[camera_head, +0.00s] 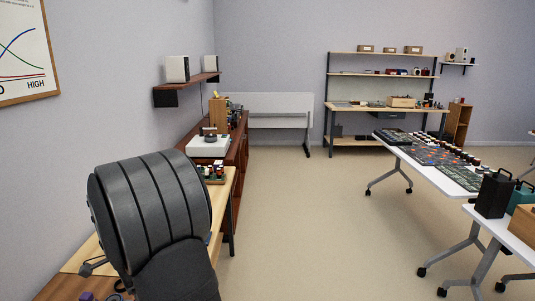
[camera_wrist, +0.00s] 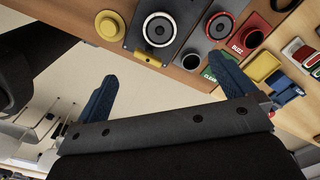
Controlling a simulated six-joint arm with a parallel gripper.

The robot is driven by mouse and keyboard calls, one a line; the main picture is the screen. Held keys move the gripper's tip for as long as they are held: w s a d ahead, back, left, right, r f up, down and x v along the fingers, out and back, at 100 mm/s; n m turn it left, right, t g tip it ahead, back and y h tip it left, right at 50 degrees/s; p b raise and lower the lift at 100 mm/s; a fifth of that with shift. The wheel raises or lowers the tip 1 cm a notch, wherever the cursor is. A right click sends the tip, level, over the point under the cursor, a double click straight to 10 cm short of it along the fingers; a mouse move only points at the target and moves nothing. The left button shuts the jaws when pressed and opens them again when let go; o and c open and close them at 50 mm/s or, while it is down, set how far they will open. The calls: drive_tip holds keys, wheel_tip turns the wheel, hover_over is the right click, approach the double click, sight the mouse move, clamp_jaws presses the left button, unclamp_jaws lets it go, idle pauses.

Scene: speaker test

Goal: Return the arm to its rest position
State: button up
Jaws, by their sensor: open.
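My gripper (camera_wrist: 163,68) shows in the wrist view with its two blue fingers wide apart and nothing between them. Beyond the fingers are pale floor and the edge of a wooden bench (camera_wrist: 290,105). The right finger overlaps the green container marked CLEAN in the picture; I cannot tell whether they touch. In the head view I cannot make out my gripper. A large dark ribbed shape there covers part of the bench at lower left.
In the head view, open floor (camera_head: 310,210) lies left of the white tables (camera_head: 420,160).

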drive_tip(key=f+m, duration=0.1)
drive_tip(key=f, duration=0.6)
drive_tip(key=a+f+m, duration=0.1)
drive_tip(key=f, duration=0.3)
drive_tip(key=shift+s+m, duration=0.15)
drive_tip(key=shift+m, duration=0.15)
wheel_tip(320, 180, up, 6)
drive_tip(key=shift+f, duration=0.25)
drive_tip(key=shift+r, duration=0.5)
